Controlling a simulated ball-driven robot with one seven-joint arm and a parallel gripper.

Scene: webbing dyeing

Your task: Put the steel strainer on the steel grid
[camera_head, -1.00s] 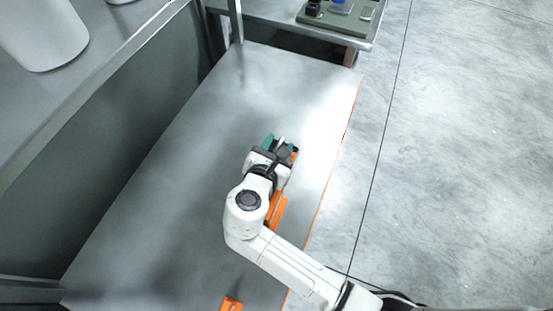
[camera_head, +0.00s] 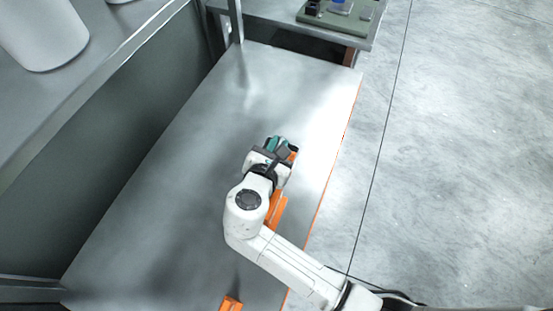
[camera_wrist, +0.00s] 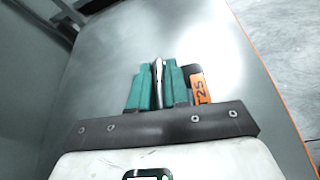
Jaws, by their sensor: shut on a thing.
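My gripper (camera_head: 279,147) is low over the grey table, pointing away from the head camera. Its teal fingers also show in the wrist view (camera_wrist: 157,85), shut on a narrow, shiny steel piece (camera_wrist: 158,80). I take this piece to be part of the steel strainer. Most of it is hidden between the fingers and behind the dark gripper bar, so its full shape cannot be told. I cannot make out the steel grid in either view.
An orange part marked T25 (camera_wrist: 202,88) is right beside the fingers. Orange pieces lie under my arm (camera_head: 277,209) and at the front (camera_head: 231,303). The grey tabletop (camera_head: 200,150) is clear to the left. A green tray (camera_head: 335,20) sits on a bench beyond.

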